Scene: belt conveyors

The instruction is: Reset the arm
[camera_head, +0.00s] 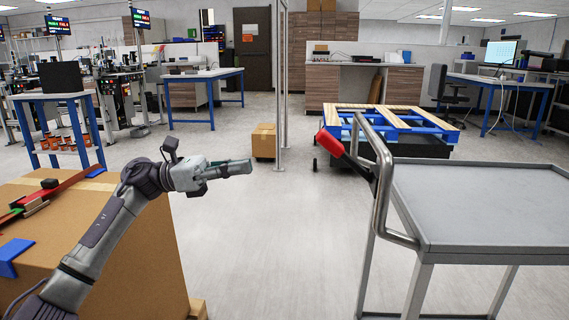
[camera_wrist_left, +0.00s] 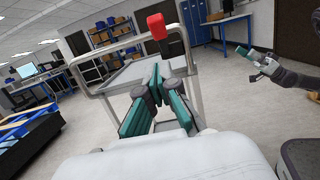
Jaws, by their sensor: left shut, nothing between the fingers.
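My left arm comes in from the left in the head view, above the cardboard box. Its gripper (camera_head: 237,168) is held level in free air, pointing right toward the cart. In the left wrist view the same gripper (camera_wrist_left: 158,76) has its teal fingers together at the tips, with nothing between them. The cart lies beyond the fingertips, apart from them. My right gripper (camera_wrist_left: 250,55) shows small at the right of the left wrist view, in free air; its finger gap is too small to judge. It is not in the head view.
A large cardboard box (camera_head: 140,250) stands under my left arm, with red, green and blue items on top. A grey cart (camera_head: 480,205) stands at right, a red-ended handle (camera_head: 330,142) by its rail. A blue pallet (camera_head: 395,122) lies behind. Floor between box and cart is clear.

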